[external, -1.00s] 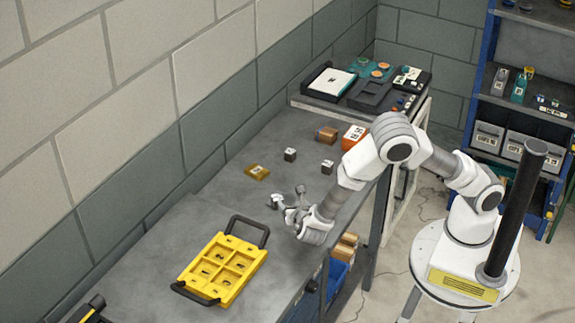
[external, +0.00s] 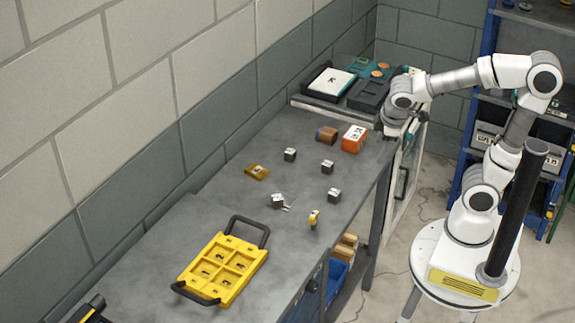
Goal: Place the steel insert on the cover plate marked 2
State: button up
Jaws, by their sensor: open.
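Several small grey blocks with light marked faces stand apart on the bench: one at the back (external: 290,154), one to its right (external: 327,166), one lower right (external: 334,195), and one at the left (external: 277,201) with a shiny piece beside it. I cannot tell which is the steel insert. A yellow tray (external: 262,262) with numbered compartments lies in front; its marks are too small to read surely, so I cannot pick out the cover plate marked 2. My gripper (external: 391,130) is open, by the bench's right edge, away from blocks and tray; its fingers are small and dark.
An orange box (external: 353,139) and a brown block (external: 327,135) stand near my gripper. A yellow-brown piece (external: 257,172) lies at left, and a small yellow-and-white item (external: 314,218) near the front edge. Black trays (external: 327,82) fill the back.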

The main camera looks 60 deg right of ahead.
jog(key=s+a+r+m+t+y, duration=0.2)
jog(key=s+r+m, duration=0.2)
jog(key=s+m, duration=0.1)
jog(key=shift+s+t+y, duration=0.4)
jog(key=shift+s, duration=0.5)
dwell(1.0)
